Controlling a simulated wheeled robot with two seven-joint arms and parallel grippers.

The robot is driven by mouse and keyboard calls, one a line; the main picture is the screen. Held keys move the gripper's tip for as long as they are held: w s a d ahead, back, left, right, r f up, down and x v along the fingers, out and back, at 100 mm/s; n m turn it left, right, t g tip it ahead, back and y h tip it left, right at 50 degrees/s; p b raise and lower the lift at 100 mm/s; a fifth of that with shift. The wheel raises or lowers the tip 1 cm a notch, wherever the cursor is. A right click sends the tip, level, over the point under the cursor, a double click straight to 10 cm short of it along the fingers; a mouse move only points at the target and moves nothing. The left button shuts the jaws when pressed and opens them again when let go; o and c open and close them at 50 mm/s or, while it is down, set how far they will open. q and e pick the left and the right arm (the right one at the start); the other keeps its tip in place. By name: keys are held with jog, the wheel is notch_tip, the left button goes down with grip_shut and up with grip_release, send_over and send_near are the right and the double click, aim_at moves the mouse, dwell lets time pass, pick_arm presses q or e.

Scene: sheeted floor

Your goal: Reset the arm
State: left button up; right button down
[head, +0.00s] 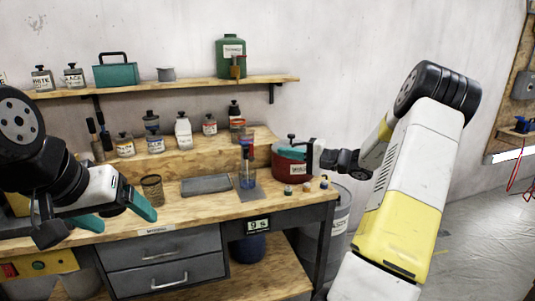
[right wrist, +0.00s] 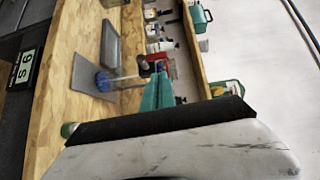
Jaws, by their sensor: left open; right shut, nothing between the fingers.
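My left gripper (head: 114,213) is at the left in the head view, over the front left of the workbench. Its two teal fingers are spread apart with nothing between them. My right arm rises from the lower right, and its forearm reaches back toward the bench. My right gripper (head: 291,152) is above the bench's right end, in front of or over the red pot. Its teal fingers (right wrist: 158,92) are together and empty in the right wrist view. Part of the red pot (head: 290,170) is hidden behind the gripper.
The wooden workbench (head: 110,233) holds a grey tray (head: 206,184), a mesh cup (head: 152,190) and a vessel of blue liquid (head: 247,172) on a grey plate. Small weights stand near the right edge. Bottles line the riser; a teal toolbox (head: 116,74) is on the shelf.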

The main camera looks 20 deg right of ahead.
jog(key=shift+s+d, duration=0.4)
jog(key=shift+d, duration=0.1)
jog(key=shift+a, duration=0.1)
jog(key=s+a+r+n+g+h, duration=0.2)
jog(key=s+a+n+g, duration=0.15)
jog(key=s+a, duration=0.45)
jog(key=s+a+r+n+g+h, duration=0.2)
jog(key=s+a+g, duration=0.3)
jog(key=s+a, duration=0.3)
jog(key=s+d+r+n+t+h, duration=0.1)
jog(key=s+h, duration=0.2)
jog(key=s, duration=0.5)
jog(key=s+d+r+n+t+h, duration=0.1)
jog(key=s+n+t+h, duration=0.1)
jog(key=s, duration=0.7)
jog(key=shift+d+h, duration=0.4)
jog(key=shift+h, duration=0.5)
